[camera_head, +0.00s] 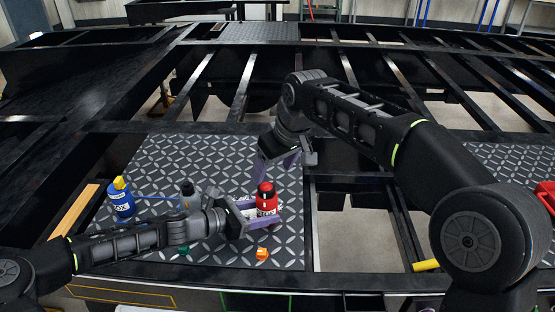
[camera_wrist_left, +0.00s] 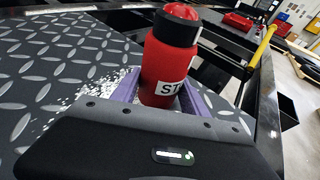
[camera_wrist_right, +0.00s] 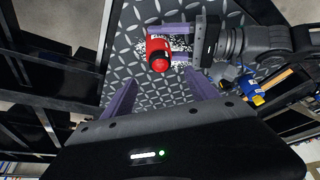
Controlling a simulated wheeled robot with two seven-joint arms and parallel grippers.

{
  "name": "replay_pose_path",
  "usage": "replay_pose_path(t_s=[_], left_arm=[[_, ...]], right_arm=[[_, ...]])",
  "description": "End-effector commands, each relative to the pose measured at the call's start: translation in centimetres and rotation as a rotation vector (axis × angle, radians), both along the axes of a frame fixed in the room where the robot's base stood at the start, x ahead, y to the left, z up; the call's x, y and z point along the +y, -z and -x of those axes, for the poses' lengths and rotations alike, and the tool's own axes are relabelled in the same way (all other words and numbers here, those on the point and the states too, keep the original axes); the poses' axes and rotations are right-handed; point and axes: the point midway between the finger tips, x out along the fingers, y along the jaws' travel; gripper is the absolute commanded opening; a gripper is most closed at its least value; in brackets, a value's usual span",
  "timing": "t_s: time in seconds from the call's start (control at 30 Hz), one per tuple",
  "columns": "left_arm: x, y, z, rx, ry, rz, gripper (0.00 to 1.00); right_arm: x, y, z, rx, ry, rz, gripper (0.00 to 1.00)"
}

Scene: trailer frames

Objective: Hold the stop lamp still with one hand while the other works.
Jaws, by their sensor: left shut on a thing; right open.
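The stop lamp (camera_head: 267,205) is a red cylinder with a black-and-red top and a white label, upright on the diamond-plate panel (camera_head: 160,160). In the left wrist view the lamp (camera_wrist_left: 170,60) shows the letters "ST" on its label. My left gripper (camera_head: 258,212) is shut on the lamp, its purple fingers on either side of it. My right gripper (camera_head: 277,164) is open and empty, above and behind the lamp. In the right wrist view the lamp (camera_wrist_right: 158,52) lies beyond my open right fingers (camera_wrist_right: 160,86), apart from them.
White speckles (camera_wrist_left: 88,93) lie beside the lamp. Open frame gaps are to the right.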

Motion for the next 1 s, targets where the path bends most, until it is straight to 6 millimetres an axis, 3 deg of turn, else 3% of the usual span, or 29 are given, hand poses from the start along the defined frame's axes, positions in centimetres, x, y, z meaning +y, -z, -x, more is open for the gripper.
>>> replay_pose_path(t_s=[0.2,0.43,0.83,1.0], left_arm=[[0.0,0.0,0.0,0.0,0.0,0.0,0.29],[0.0,0.0,0.0,0.0,0.0,0.0,0.29],[0.0,0.0,0.0,0.0,0.0,0.0,0.29],[0.0,0.0,0.0,0.0,0.0,0.0,0.29]], right_arm=[[1.0,4.0,-1.2,0.003,-0.001,0.002,0.68],[1.8,6.8,-2.1,0.002,0.0,0.001,0.68],[2.0,7.5,-2.4,0.0,0.0,0.0,0.68],[2.0,7.5,-2.4,0.0,0.0,0.0,0.55]])
